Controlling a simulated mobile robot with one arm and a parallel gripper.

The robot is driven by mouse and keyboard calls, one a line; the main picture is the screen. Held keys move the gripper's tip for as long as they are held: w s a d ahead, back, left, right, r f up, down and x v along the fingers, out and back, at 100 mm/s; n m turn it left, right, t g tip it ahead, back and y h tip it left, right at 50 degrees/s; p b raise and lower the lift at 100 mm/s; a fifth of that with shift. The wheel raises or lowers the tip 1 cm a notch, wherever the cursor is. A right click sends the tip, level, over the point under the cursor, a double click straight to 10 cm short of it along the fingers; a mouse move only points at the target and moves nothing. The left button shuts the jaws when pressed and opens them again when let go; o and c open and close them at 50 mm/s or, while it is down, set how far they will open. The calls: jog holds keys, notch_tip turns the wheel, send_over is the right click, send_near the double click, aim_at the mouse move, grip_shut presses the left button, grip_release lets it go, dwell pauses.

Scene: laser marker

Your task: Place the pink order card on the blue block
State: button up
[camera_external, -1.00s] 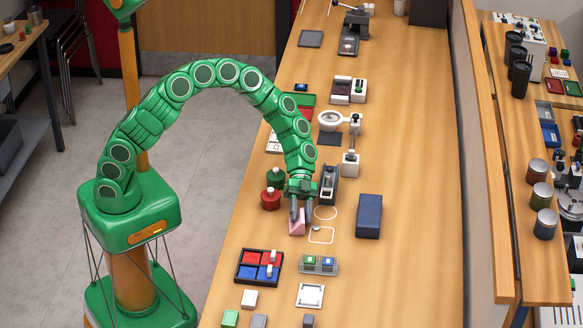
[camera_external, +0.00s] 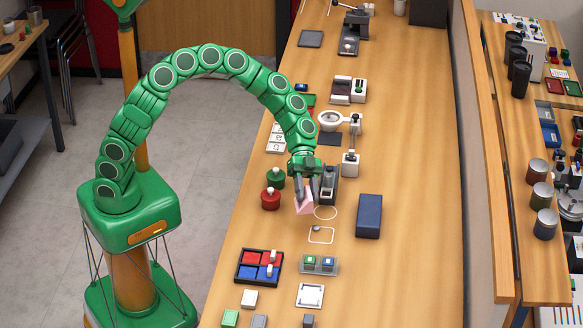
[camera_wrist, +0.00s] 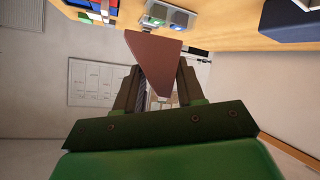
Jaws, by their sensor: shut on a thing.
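My gripper (camera_external: 304,197) is shut on the pink order card (camera_external: 304,204) and holds it tilted above the wooden bench, left of the blue block. In the wrist view the card (camera_wrist: 155,60) looks brownish pink and stands between the fingers (camera_wrist: 156,85). The blue block (camera_external: 369,216) is a dark blue box lying on the bench to the right of the gripper, apart from the card. It also shows at the top right of the wrist view (camera_wrist: 290,20). Its top is bare.
A dark device (camera_external: 328,184) stands close behind the gripper. Red (camera_external: 270,198) and green (camera_external: 275,178) bottles are to its left. A tray of red and blue pieces (camera_external: 259,267) and a small clear holder (camera_external: 319,264) lie in front. The bench right of the blue block is clear.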

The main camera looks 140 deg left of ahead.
aim_at(364, 208)
jog(key=w+a+r+n+y, duration=0.3)
jog(key=w+a+n+y, duration=0.25)
jog(key=n+y, duration=0.6)
jog(key=s+r+n+g+y, duration=0.5)
jog(key=s+n+y, duration=0.1)
jog(key=s+n, duration=0.15)
jog(key=w+a+f, duration=0.4)
jog(key=w+a, duration=0.2)
jog(key=shift+a, duration=0.4)
jog(key=w+a+f, duration=0.2)
jog(key=f, duration=0.1)
jog(key=w+a+f, duration=0.1)
jog(key=f, duration=0.1)
jog(key=shift+w+a+f, duration=0.15)
jog(key=shift+w+a, duration=0.15)
jog(key=shift+w+a+f, duration=0.2)
jog(key=shift+f, duration=1.7)
